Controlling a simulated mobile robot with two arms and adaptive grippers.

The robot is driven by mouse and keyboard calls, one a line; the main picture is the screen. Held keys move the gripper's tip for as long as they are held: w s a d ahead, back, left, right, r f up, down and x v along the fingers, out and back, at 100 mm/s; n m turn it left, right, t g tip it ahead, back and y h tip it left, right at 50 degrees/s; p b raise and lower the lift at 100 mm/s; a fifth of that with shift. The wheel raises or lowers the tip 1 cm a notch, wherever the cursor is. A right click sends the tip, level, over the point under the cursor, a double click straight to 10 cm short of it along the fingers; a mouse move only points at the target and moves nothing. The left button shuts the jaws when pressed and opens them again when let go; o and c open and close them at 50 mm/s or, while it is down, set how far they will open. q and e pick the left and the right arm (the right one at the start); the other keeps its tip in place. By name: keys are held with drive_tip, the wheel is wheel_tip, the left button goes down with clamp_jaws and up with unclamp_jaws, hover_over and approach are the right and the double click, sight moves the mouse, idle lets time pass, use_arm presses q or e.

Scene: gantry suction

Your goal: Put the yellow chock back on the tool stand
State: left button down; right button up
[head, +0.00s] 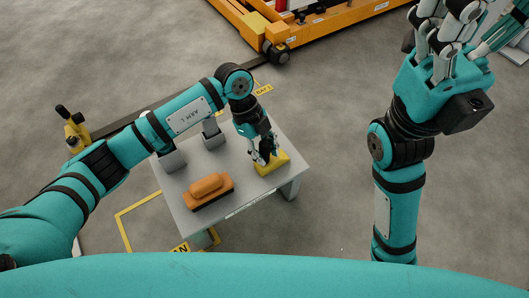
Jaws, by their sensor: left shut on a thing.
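The yellow chock (275,166) is at the right part of the grey tool stand's top (222,158). My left gripper (264,159) reaches down from above and is shut on the chock. Its dark fingers hide part of the chock's upper side. The chock looks low at the top surface; I cannot tell whether it rests on it or hangs just above. My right gripper (446,28) is raised at the upper right, far from the stand. Its fingers point up and are spread, with nothing seen between them.
An orange-brown block with a handle (209,190) lies on the front left of the stand. Grey blocks (173,160) stand along its back left. An orange frame (310,35) is at the back. A yellow-and-black object (74,130) stands left. The floor right of the stand is clear.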

use_arm(q)
drive_tip(key=c, duration=1)
unclamp_jaws()
drive_tip(key=shift+r, duration=0.1)
